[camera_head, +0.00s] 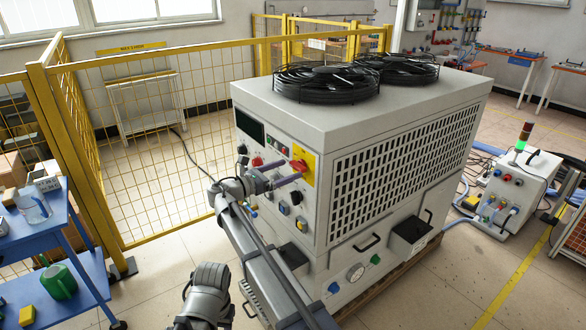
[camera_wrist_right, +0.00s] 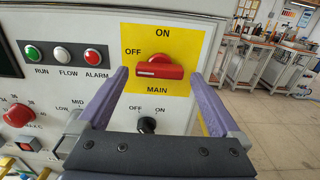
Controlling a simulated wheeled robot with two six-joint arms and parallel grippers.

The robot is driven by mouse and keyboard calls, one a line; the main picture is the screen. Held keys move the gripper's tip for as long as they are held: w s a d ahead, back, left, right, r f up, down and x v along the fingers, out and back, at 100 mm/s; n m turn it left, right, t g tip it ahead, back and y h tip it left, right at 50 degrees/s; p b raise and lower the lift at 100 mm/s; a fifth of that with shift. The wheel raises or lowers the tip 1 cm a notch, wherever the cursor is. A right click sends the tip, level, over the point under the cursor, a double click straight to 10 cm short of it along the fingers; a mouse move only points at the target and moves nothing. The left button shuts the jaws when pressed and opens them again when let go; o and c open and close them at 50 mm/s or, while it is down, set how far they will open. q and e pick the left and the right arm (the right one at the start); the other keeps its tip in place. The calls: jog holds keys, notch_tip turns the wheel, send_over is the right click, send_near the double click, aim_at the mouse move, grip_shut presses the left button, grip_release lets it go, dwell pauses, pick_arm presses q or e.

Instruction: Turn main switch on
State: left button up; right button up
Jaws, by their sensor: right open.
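The main switch is a red rotary handle on a yellow plate (camera_head: 303,163), on the front panel of the large light-grey machine (camera_head: 345,112). In the right wrist view the red handle (camera_wrist_right: 158,69) lies horizontal, its white mark on the left by the OFF label; ON is printed above it. My right gripper (camera_head: 285,174) is in front of the panel. Its purple fingers (camera_wrist_right: 158,75) are open, one on each side of the handle, with gaps showing on both sides. Whether the fingertips touch the panel cannot be told. No left gripper fingers show.
Below the main switch is a small black OFF/ON knob (camera_wrist_right: 147,124). Run, flow and alarm lamps (camera_wrist_right: 65,55) and a red knob (camera_wrist_right: 17,115) are to the left. A yellow fence (camera_head: 150,150) stands behind, and a blue cart (camera_head: 40,235) is at the left.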

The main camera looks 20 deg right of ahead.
aim_at(299, 166)
jog(key=shift+x, duration=1.5)
jog(key=c, duration=1.1)
jog(key=shift+c, duration=0.2)
jog(key=m, duration=0.5)
jog(key=shift+s+m, duration=0.15)
jog(key=shift+m, duration=0.25)
jog(key=shift+f+m, duration=0.15)
jog(key=shift+m, duration=2.75)
